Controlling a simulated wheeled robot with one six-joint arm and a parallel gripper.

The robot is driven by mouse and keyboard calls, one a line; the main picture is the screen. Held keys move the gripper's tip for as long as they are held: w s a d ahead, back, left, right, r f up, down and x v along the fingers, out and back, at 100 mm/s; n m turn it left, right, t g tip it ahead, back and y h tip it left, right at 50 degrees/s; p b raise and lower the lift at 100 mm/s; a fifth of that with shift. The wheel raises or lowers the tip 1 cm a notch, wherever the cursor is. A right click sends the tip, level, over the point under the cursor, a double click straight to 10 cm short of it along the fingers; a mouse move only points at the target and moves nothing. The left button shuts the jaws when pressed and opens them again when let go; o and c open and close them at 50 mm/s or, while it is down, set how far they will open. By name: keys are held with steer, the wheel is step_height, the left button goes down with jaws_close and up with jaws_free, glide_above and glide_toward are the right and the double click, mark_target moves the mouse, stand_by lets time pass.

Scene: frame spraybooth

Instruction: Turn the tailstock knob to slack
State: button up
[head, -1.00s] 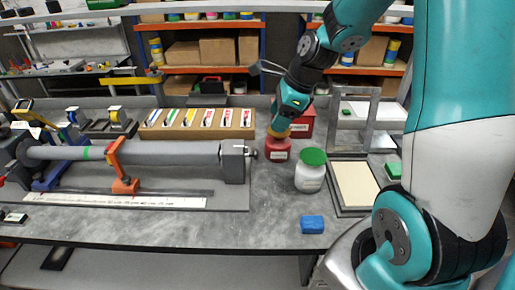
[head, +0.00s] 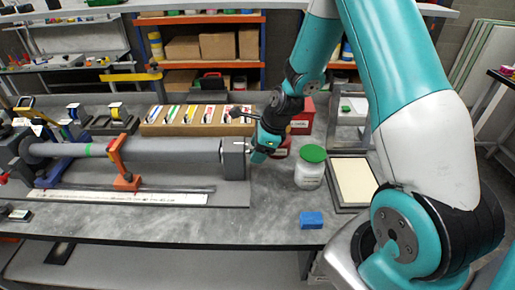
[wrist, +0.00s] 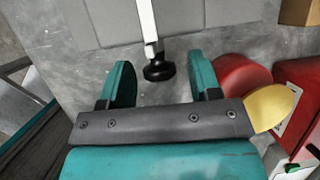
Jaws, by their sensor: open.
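The grey tailstock block (head: 233,160) stands at the right end of the long grey tube (head: 165,151) in the head view. In the wrist view, its knob (wrist: 158,70) is small, round and black, at the end of a pale metal stem. My gripper (wrist: 161,78) is open. Its two teal fingers lie to the left and right of the knob, with gaps on both sides, and I see no contact. In the head view, my gripper (head: 258,157) is just right of the tailstock and covers much of the knob there.
A red jar (wrist: 240,78) stands close to my right finger. A white jar with a green lid (head: 310,168), a blue block (head: 312,220) and a framed cream panel (head: 353,181) lie further right.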

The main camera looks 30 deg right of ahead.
steer(key=c, duration=0.9)
steer(key=shift+b, duration=0.3)
